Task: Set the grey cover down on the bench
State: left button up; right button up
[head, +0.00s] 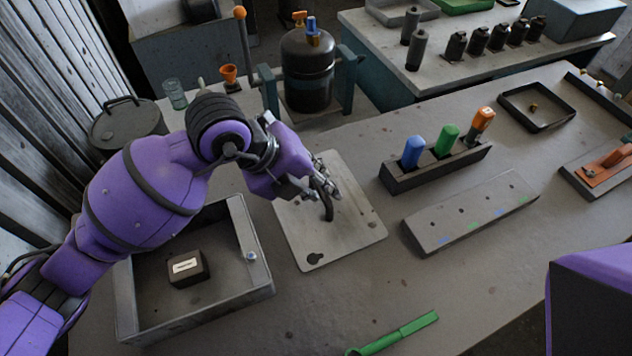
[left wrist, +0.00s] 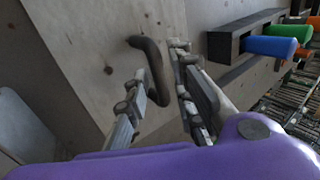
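The grey cover (head: 350,232) is a flat square plate with a keyhole-shaped opening near its front corner and a dark curved handle (head: 327,207). It looks to lie flat on the bench (head: 330,310), right of the open metal housing (head: 262,278). My left gripper (head: 318,187) is at the handle. In the left wrist view the cover (left wrist: 85,45) fills the middle, and the handle (left wrist: 156,75) stands between my two fingers. The fingers are apart, with a visible gap on the right of the handle. My right gripper is out of view.
The open housing holds a dark labelled block (head: 188,268). Right of the cover stand a rack (head: 400,183) with blue, green and orange handles and a sloped grey block (head: 470,213). A green tool (head: 395,333) lies at the front. Bare bench surrounds the cover's front.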

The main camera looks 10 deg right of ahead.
pick_arm(q)
jog(key=shift+r, duration=0.1)
jog(key=shift+a+r, duration=0.2)
jog(key=shift+r, duration=0.1)
jog(key=v, duration=0.6)
jog(key=shift+a+r, duration=0.25)
jog(key=shift+r, duration=0.05)
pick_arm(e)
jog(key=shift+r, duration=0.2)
